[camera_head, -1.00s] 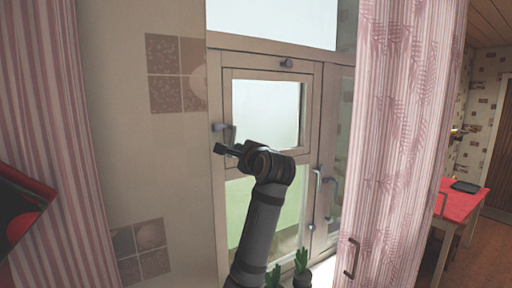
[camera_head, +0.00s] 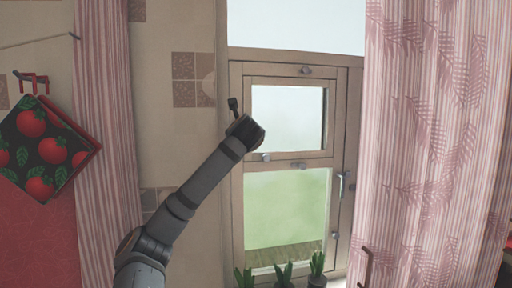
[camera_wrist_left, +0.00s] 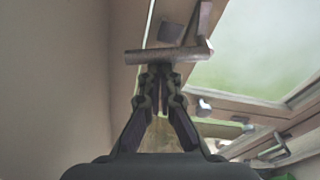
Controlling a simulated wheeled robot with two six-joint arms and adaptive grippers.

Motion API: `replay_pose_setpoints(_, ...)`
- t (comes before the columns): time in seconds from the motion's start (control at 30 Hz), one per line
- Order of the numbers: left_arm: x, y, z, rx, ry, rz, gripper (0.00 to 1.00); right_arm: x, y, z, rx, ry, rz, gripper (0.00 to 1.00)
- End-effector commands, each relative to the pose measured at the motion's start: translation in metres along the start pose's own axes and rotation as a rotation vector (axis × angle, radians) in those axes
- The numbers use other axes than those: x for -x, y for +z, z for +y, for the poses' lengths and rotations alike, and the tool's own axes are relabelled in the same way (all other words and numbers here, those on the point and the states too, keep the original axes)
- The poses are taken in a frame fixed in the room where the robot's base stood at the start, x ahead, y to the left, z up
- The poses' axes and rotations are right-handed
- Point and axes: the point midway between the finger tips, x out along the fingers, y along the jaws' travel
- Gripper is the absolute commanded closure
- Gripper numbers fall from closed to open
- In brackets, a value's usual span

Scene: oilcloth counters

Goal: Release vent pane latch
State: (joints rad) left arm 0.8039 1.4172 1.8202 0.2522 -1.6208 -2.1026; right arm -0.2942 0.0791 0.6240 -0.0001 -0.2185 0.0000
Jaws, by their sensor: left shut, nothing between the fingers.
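The vent pane (camera_head: 288,118) is a small framed glass pane in the upper part of the wooden window, and it looks closed. My left gripper (camera_head: 233,104) is at the left edge of its frame, pointing up. In the left wrist view the shut, empty fingers (camera_wrist_left: 160,72) come together just below a grey-brown bar-shaped latch handle (camera_wrist_left: 168,54) that lies crosswise. I cannot tell whether the tips touch it. A metal lever (camera_wrist_left: 198,22) rises near the bar's right part. In the head view the latch is hidden behind or beside my gripper. My right gripper is not in view.
A window handle (camera_head: 341,185) is at the right. Potted plants (camera_head: 284,274) stand on the sill. Curtains (camera_head: 430,130) hang on both sides. Tomato-patterned potholders (camera_head: 42,150) hang at left.

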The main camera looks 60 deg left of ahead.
Motion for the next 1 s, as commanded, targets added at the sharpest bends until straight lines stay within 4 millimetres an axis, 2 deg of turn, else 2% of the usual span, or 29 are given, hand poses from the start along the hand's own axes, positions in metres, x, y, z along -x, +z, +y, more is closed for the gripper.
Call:
replay_pose_setpoints(0.53,0.003,0.015,0.013,-0.199,0.034,-0.006,1.0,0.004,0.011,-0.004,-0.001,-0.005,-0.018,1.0)
replay_pose_setpoints(1.0,0.004,0.019,0.013,-0.286,0.04,0.0,1.0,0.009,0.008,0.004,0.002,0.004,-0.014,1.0)
